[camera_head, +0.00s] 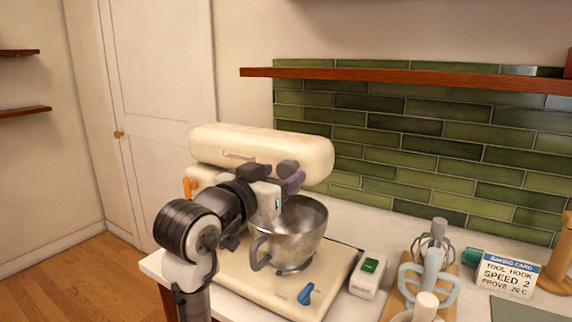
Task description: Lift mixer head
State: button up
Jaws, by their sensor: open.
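The cream stand mixer has a long rounded head (235,142) above a steel bowl (303,238), which stands on the cream base (340,278). The head looks roughly level. An orange knob (188,184) shows at its left end, and a blue lever (306,294) sits on the base's front. My gripper (291,174) is open, with its dark fingers close to the lower front side of the head, above the bowl. I cannot tell whether they touch the head. My arm hides the mixer's neck and part of the bowl's left side.
A white box with a green switch (370,265) stands right of the base. Further right are a whisk (436,238), a pale beater (431,275) and a baking card (509,274). A wooden shelf (420,78) runs along the wall above the counter.

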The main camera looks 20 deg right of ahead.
jog(key=shift+x, duration=1.45)
jog(key=shift+c, duration=0.4)
jog(key=shift+p, duration=0.35)
grip_shut()
